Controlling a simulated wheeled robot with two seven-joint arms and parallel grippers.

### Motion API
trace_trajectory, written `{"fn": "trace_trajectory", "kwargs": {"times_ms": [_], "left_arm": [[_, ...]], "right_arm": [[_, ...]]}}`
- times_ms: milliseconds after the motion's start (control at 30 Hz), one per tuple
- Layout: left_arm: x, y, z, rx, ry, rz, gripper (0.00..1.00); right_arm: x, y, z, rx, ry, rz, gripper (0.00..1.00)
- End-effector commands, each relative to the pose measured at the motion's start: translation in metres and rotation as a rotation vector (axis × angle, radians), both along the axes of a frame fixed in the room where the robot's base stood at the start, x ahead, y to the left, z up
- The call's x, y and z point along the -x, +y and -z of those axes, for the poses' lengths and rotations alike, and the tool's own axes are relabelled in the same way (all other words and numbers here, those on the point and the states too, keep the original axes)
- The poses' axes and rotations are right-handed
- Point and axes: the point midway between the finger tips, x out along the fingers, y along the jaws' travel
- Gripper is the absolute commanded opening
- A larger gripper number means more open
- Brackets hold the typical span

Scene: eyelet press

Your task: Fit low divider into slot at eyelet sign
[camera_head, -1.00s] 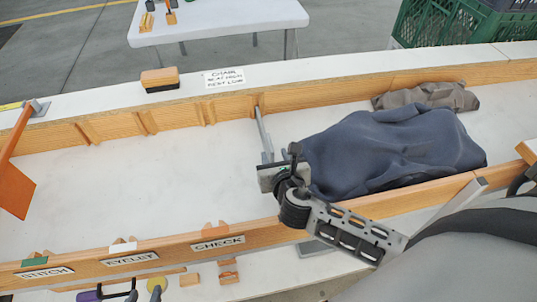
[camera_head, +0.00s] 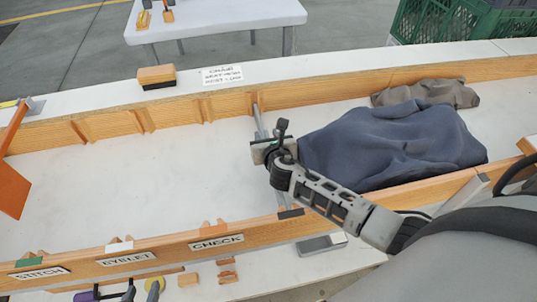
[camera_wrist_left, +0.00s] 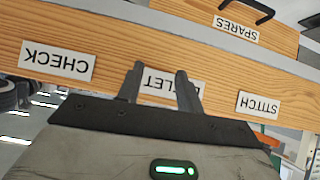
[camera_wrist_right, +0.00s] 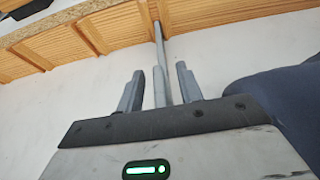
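A thin grey divider (camera_head: 281,190) spans the trough from the back wall to the front rail, right of the CHECK sign (camera_head: 216,242). It also shows in the right wrist view (camera_wrist_right: 160,45). My right gripper (camera_head: 263,148) is over it, fingers (camera_wrist_right: 160,88) apart on either side, with gaps visible. The EYELET sign (camera_head: 128,258) is on the front rail, below a white tab (camera_head: 119,246).
Dark blue cloth (camera_head: 395,145) fills the trough right of the divider. An orange panel (camera_head: 12,190) stands at the far left. The white trough floor (camera_head: 130,185) between is clear. A wooden block (camera_head: 156,76) and a written card (camera_head: 222,74) lie on the back ledge.

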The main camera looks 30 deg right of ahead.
Motion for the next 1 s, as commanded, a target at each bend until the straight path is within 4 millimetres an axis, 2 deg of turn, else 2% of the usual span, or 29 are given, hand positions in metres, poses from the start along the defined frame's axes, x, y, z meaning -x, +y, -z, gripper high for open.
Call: {"fn": "trace_trajectory", "kwargs": {"times_ms": [67, 100, 200, 667, 867, 1000], "left_arm": [[0.0, 0.0, 0.0, -0.001, 0.001, 0.001, 0.36], [0.0, 0.0, 0.0, -0.001, 0.001, 0.001, 0.36], [0.001, 0.0, 0.0, -0.001, 0.003, 0.001, 0.36], [0.003, 0.001, -0.002, -0.002, 0.007, 0.001, 0.36], [0.004, 0.002, -0.009, -0.006, 0.009, 0.001, 0.36], [0.008, 0.004, -0.009, -0.012, 0.023, -0.002, 0.36]], "right_arm": [[0.0, 0.0, 0.0, 0.0, 0.0, 0.0, 0.34], [0.0, 0.0, 0.0, 0.0, 0.0, 0.0, 0.22], [0.0, 0.0, 0.0, 0.0, 0.0, 0.0, 0.0], [0.0, 0.0, -0.008, 0.001, -0.003, -0.001, 0.0], [0.0, 0.0, -0.032, 0.002, -0.004, -0.003, 0.0], [0.0, 0.0, -0.058, 0.001, -0.005, -0.001, 0.0]]}}
